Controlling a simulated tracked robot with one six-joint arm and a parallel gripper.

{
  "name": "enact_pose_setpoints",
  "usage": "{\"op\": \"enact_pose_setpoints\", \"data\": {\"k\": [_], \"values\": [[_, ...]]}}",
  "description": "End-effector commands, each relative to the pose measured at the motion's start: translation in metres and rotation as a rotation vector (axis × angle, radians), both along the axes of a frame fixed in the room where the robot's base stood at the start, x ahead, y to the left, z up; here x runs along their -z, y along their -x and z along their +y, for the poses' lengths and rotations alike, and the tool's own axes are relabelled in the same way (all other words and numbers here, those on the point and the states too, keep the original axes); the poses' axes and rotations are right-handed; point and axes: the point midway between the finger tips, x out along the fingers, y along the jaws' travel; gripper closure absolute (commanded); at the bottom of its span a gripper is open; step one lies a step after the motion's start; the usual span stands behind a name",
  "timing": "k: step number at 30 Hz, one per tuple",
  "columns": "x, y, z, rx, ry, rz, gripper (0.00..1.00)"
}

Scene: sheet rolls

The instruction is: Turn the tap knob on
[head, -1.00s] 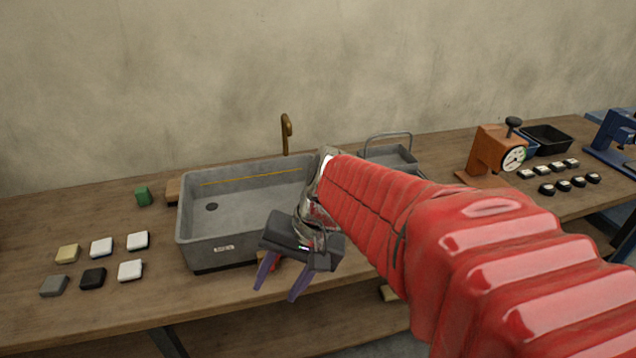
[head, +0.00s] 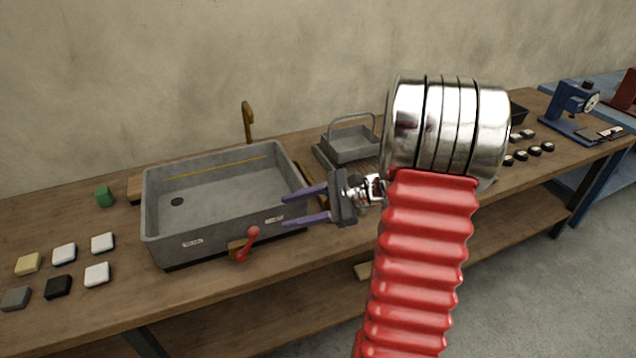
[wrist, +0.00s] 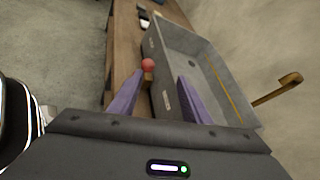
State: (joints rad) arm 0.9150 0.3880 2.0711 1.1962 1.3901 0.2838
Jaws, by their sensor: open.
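The tap knob (head: 249,243) is a red lever with a round end on a small wooden block at the front wall of the grey sink (head: 160,228). In the wrist view the knob's red ball (wrist: 148,65) shows ahead, between the purple fingers and nearer the left one. My gripper (head: 284,209) is open and empty, to the right of the knob and apart from it, with its fingers pointing left. It also shows in the wrist view (wrist: 158,82). The brass tap spout (head: 247,122) rises behind the sink and shows in the wrist view (wrist: 280,88).
A grey basket (head: 350,142) stands right of the sink. Small labels (head: 193,242) are on the sink front. The space in front of the bench is free.

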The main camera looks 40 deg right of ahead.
Motion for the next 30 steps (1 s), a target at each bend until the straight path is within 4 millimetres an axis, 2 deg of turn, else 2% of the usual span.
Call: {"op": "enact_pose_setpoints", "data": {"k": [1, 7, 12, 15, 18, 21, 30], "values": [[0.007, -0.001, -0.019, 0.054, -0.05, -0.001, 0.57], [0.026, 0.0, -0.091, 0.263, -0.234, -0.036, 0.57], [0.045, 0.011, -0.15, 0.426, -0.368, -0.075, 0.57], [0.054, 0.02, -0.178, 0.501, -0.429, -0.102, 0.57], [0.062, 0.027, -0.198, 0.555, -0.471, -0.121, 0.57], [0.064, 0.031, -0.207, 0.581, -0.49, -0.131, 0.57], [0.065, 0.031, -0.209, 0.585, -0.493, -0.134, 0.57]]}}
